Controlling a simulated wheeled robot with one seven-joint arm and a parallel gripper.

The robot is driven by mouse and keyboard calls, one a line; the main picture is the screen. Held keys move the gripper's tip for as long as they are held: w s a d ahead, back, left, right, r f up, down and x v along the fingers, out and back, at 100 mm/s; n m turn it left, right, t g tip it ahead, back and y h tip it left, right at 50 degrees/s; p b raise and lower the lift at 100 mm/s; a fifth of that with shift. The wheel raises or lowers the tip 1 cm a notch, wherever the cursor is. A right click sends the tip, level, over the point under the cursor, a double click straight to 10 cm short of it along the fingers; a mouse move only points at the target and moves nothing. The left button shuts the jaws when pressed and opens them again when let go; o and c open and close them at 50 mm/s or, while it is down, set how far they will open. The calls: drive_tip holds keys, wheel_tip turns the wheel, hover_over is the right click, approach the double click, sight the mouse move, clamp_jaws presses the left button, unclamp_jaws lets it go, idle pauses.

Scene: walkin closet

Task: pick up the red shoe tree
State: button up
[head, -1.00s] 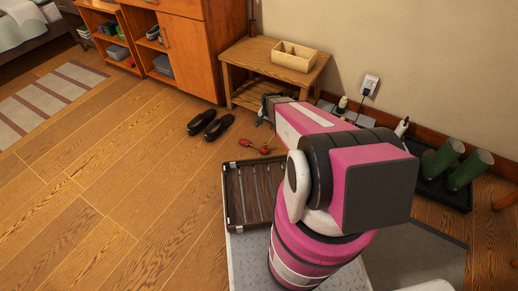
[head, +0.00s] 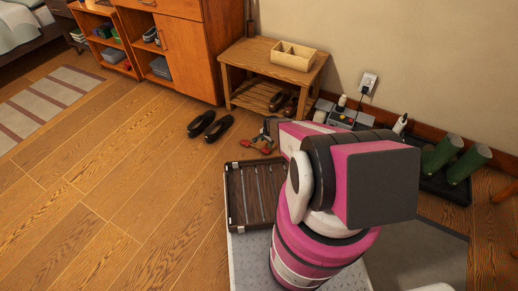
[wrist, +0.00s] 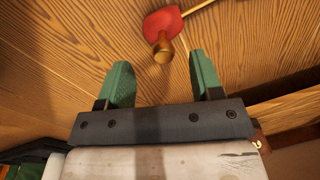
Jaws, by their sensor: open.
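The red shoe tree (head: 267,151) lies on the wooden floor beyond the slatted rack, partly hidden by my gripper (head: 264,134) in the head view. In the wrist view, a red end of the shoe tree (wrist: 163,22) with a brass-coloured knob shows at the top, and a thin rod runs off to the upper right. My gripper's two green fingers (wrist: 158,62) are spread apart with nothing between them. The knob lies just beyond the fingertips in the picture, roughly centred. The height gap is hard to tell.
Black shoes (head: 210,126) lie on the floor to the left. A wooden bench (head: 232,75) with a box (head: 294,56) stands behind. A slatted rack (head: 231,211) is nearer me. Green boots (head: 452,157) stand on a tray at right.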

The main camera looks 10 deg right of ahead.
sight(267, 144)
drive_tip(key=f, duration=0.2)
drive_tip(key=w+f, duration=0.1)
drive_tip(key=f, duration=0.1)
drive_tip(key=shift+d+f, duration=0.1)
drive_tip(key=shift+f, duration=0.35)
clamp_jaws()
drive_tip(key=shift+r, duration=0.15)
